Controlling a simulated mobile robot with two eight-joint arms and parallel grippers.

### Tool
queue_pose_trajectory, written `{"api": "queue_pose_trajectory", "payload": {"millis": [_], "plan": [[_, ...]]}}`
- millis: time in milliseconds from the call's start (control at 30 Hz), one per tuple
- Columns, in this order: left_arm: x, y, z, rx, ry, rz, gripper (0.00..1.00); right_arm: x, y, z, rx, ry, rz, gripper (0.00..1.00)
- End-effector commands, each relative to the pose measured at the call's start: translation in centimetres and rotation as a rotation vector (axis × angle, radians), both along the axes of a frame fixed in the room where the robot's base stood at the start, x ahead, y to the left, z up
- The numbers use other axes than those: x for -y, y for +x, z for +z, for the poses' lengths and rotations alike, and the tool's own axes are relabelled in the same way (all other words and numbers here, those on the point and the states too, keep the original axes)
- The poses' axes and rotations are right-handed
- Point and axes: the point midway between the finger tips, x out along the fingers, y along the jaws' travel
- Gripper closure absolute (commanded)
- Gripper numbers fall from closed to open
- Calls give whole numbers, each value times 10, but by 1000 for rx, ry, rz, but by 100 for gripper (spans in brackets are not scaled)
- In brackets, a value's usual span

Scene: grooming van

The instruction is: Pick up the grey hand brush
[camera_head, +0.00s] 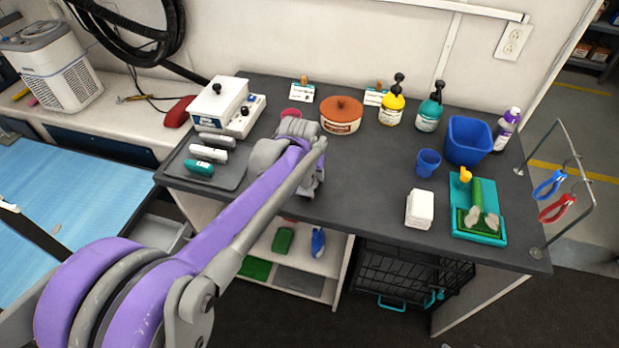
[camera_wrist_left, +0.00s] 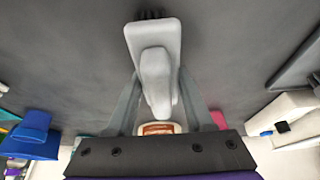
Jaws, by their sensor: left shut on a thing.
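A grey hand brush (camera_wrist_left: 153,60) with dark bristles shows in the left wrist view, its handle between the fingers of my left gripper (camera_wrist_left: 160,95). The gripper is shut on it. In the head view my purple and grey left arm crosses the dark worktop (camera_head: 370,185), and its wrist hides the left gripper's fingertips and the brush. Whether the brush touches the worktop cannot be told. My right gripper is in neither view.
A tray (camera_head: 230,178) with several clipper-like pieces lies left of my wrist. A terracotta pot (camera_head: 341,120), yellow bottle (camera_head: 393,107) and teal bottle (camera_head: 429,113) stand behind. White stack (camera_head: 419,209), blue cup (camera_head: 428,162), blue bucket (camera_head: 468,140) and teal tray (camera_head: 480,235) stand right.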

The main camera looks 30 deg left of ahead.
Motion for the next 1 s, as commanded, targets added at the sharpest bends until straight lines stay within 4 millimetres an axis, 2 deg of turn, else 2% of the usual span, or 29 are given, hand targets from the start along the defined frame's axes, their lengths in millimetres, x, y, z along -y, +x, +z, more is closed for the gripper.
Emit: {"api": "queue_pose_trajectory", "payload": {"millis": [233,333,733,833,1000], "plan": [[0,0,1,0,0,0,100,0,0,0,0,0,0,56],[0,0,7,0,0,0,100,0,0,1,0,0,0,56],[0,0,81,0,0,0,100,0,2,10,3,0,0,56],[0,0,93,0,1,0,100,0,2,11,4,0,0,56],[0,0,101,0,1,0,100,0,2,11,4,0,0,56]]}}
